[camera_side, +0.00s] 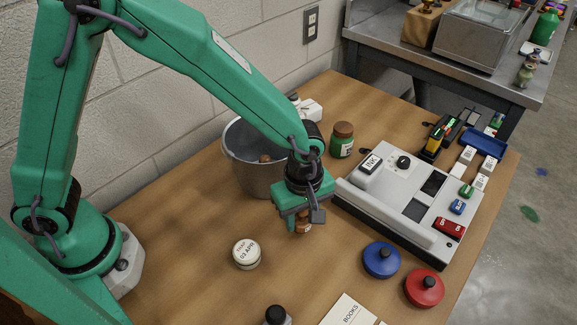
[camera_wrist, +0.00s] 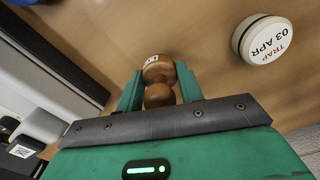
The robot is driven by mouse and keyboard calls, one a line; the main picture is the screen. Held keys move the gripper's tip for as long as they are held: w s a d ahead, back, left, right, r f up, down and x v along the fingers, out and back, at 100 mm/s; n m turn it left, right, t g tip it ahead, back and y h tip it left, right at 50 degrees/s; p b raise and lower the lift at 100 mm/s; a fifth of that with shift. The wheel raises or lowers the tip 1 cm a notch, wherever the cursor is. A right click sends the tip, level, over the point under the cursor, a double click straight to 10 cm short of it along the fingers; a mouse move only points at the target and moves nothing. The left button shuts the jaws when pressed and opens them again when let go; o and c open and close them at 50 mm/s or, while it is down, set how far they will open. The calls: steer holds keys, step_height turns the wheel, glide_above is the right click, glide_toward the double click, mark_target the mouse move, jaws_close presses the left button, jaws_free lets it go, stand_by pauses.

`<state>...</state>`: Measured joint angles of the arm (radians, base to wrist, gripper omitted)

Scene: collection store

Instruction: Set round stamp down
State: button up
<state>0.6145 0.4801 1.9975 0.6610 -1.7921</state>
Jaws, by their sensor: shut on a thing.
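The round stamp is a brown turned-wood piece with a small white label. In the wrist view the stamp (camera_wrist: 159,80) sits between the two green fingers of my gripper (camera_wrist: 160,90), which is shut on it. In the side view my gripper (camera_side: 303,222) points down over the wooden table, and part of the stamp (camera_side: 304,227) shows below the fingers. Whether its lower end touches the table I cannot tell. The white-lidded tin marked "TRAP 03 APR" (camera_side: 247,254) stands apart to the left; it also shows in the wrist view (camera_wrist: 265,40).
A grey metal bin (camera_side: 240,165) stands behind my gripper. A grey and white machine (camera_side: 412,205) with an ink pad lies to the right. Bare table (camera_side: 190,225) lies left of the white tin.

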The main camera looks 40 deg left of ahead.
steer(key=shift+f, duration=0.95)
steer(key=shift+f, duration=0.1)
steer(key=o, duration=1)
step_height(320, 180, up, 12)
steer(key=shift+r, duration=0.1)
steer(key=shift+a+r, duration=0.1)
